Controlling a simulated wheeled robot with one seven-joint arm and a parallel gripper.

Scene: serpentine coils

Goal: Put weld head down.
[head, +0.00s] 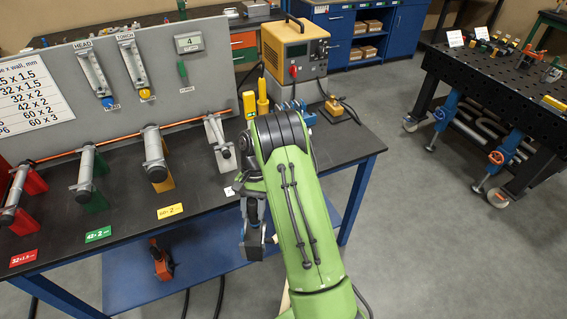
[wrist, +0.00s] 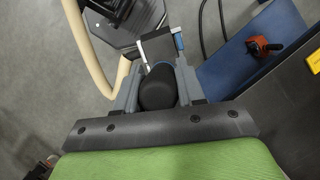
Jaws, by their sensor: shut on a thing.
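My gripper (wrist: 158,88) is shut on a tool with a rounded black body (wrist: 157,86) and a dark, blue-edged open jaw at its end, which I take to be the weld head. In the head view my gripper (head: 251,228) hangs in front of the bench's near edge, off the bench top, and the held tool is mostly hidden by my green arm. The dark bench (head: 205,190) lies behind and to the left of it. A small white label (head: 229,191) lies on the bench near that edge.
Tube stands with a green holder (head: 95,195) and others line the bench's left. A yellow power source (head: 295,55) stands at the back. The blue lower shelf (head: 205,275) carries an orange tool (head: 160,262). A black perforated table (head: 500,85) is at right, with clear floor between.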

